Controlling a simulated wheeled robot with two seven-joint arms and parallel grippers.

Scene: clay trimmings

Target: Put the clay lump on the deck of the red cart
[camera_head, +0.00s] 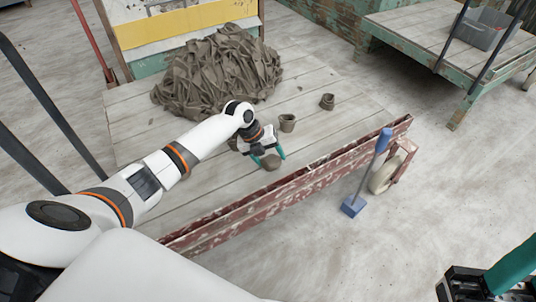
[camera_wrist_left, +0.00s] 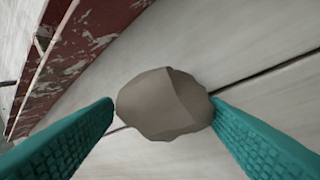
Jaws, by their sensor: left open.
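The clay lump (camera_head: 271,161) is a small grey-brown piece on the pale plank deck of the red cart (camera_head: 190,205), near its chipped red side edge. In the left wrist view the lump (camera_wrist_left: 165,103) sits between the teal fingertips, with planks behind it. My left gripper (camera_head: 268,156) is open, with a finger on each side of the lump. I cannot tell whether both fingers touch it. Only part of what looks like my right gripper (camera_head: 495,280), a teal finger and a black block, shows at the lower right corner.
A heap of clay trimmings (camera_head: 220,70) lies at the deck's back. Two small clay pieces (camera_head: 287,122) (camera_head: 327,101) stand right of my left gripper. A blue-handled tool (camera_head: 370,170) and a wheel (camera_head: 390,172) are beyond the red edge. A green cart (camera_head: 410,40) carries a grey bin (camera_head: 482,31).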

